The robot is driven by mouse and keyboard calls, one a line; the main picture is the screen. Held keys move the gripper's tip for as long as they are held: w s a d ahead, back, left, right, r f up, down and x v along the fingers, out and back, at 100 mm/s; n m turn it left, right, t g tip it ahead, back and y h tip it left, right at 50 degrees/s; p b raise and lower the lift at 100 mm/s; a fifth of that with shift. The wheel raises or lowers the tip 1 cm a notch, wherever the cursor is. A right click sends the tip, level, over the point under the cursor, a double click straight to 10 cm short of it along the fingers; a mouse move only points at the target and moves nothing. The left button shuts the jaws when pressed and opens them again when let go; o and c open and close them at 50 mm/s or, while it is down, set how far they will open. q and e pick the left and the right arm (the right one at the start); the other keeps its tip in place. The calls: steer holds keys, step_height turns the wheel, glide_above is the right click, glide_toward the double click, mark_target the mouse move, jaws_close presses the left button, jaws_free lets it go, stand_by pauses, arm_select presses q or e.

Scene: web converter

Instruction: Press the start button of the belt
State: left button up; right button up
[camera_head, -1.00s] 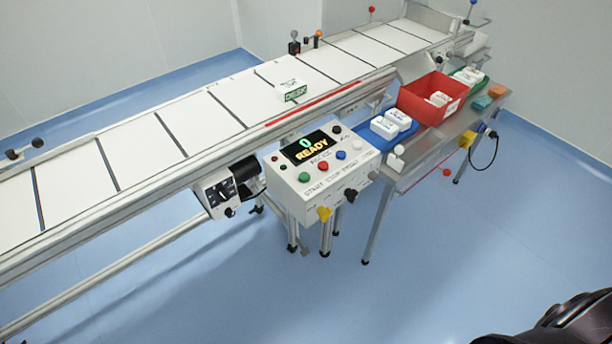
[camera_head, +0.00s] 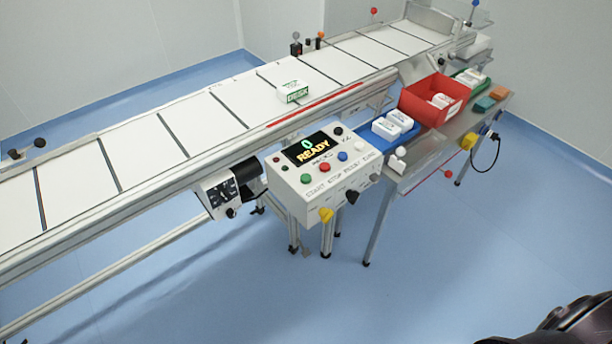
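A white control box (camera_head: 322,198) stands in front of the belt. Its black screen (camera_head: 306,148) reads "0 READY". The green button (camera_head: 305,178) sits at the left of the button row, above the printed word START. A red button (camera_head: 325,167) and a blue button (camera_head: 342,156) are to its right. The conveyor belt (camera_head: 217,118) runs from the lower left to the upper right and carries one white and green box (camera_head: 293,92). A dark part of my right arm shows in the lower right corner. Neither gripper is in view.
Right of the control box is a metal side table (camera_head: 421,156). It holds a blue tray (camera_head: 404,133) with white packs, a red bin (camera_head: 422,111) and a green tray (camera_head: 480,84). The blue floor in front is clear.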

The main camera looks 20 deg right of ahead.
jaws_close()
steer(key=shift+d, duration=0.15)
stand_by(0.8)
